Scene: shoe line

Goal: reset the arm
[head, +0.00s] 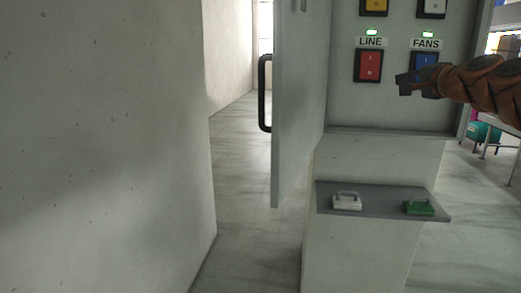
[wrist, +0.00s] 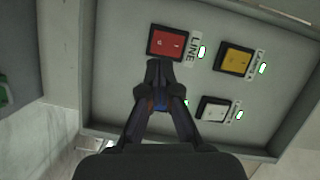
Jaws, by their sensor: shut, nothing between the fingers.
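My arm, orange-brown, reaches in from the right in the head view. My gripper (head: 403,84) is shut and empty in front of the control panel (head: 345,107). It hides part of the blue FANS switch (head: 425,60). The red LINE switch (head: 368,66) is just left of the gripper. In the wrist view the shut fingertips (wrist: 158,66) lie just below the red LINE switch (wrist: 167,43) in the picture. I cannot tell whether they touch the panel.
The cabinet's door (head: 298,110) stands open on the left. A grey shelf (head: 375,204) below the panel holds a white handled piece (head: 347,202) and a green one (head: 419,208). A yellow switch (wrist: 234,59) and a white switch (wrist: 212,109) are also on the panel. A wall (head: 100,150) fills the left.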

